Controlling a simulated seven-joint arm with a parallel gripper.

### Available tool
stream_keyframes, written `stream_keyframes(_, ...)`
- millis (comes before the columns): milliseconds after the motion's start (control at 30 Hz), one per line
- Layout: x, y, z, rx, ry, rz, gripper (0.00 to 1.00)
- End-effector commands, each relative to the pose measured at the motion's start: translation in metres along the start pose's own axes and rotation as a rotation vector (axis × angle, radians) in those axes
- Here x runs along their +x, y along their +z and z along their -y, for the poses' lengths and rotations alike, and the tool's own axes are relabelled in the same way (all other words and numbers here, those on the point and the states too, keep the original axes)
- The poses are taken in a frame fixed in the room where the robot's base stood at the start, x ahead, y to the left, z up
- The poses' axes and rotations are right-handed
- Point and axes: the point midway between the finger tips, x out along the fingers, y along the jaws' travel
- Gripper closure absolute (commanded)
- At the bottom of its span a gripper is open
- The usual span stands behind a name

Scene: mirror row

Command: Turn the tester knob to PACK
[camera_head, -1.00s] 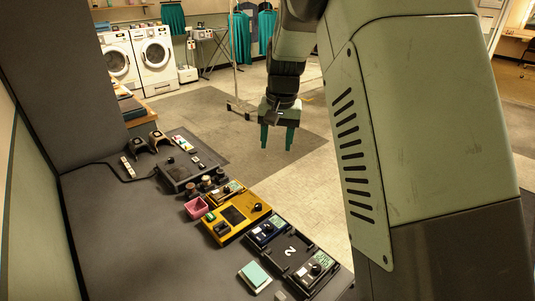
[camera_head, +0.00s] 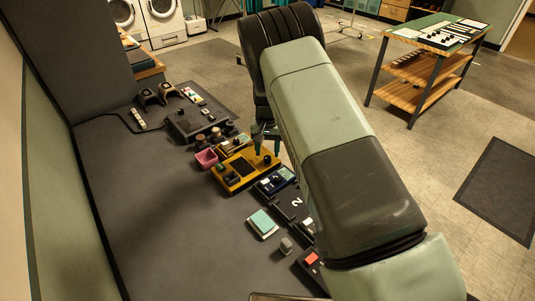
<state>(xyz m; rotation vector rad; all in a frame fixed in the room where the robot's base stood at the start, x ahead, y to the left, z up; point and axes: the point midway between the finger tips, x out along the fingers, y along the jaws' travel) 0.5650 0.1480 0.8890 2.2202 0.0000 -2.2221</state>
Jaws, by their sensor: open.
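The yellow tester (camera_head: 236,185) lies on the dark bench, with a dark screen in its middle. A small black knob (camera_head: 267,160) stands at its right end. The PACK marking and the knob's pointing direction are too small to read. My arm hides part of the gripper.
A pink cup (camera_head: 206,158) stands left of the tester. A blue device (camera_head: 274,182) sits in a dark tray marked 2, partly behind my arm. A teal pad (camera_head: 262,223) and a small grey block (camera_head: 286,245) lie in front. The bench's left side is clear.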

Motion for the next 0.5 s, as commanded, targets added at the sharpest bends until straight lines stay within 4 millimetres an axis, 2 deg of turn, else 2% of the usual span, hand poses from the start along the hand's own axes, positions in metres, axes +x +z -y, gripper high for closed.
stream_keyframes(100, 0.015, 0.0, 0.0, 0.0, 0.0, 0.0, 0.48)
stream_keyframes(200, 0.022, -0.001, 0.0, 0.0, 0.0, -0.001, 0.48)
stream_keyframes(500, 0.025, 0.0, 0.0, 0.0, 0.0, -0.001, 0.48)
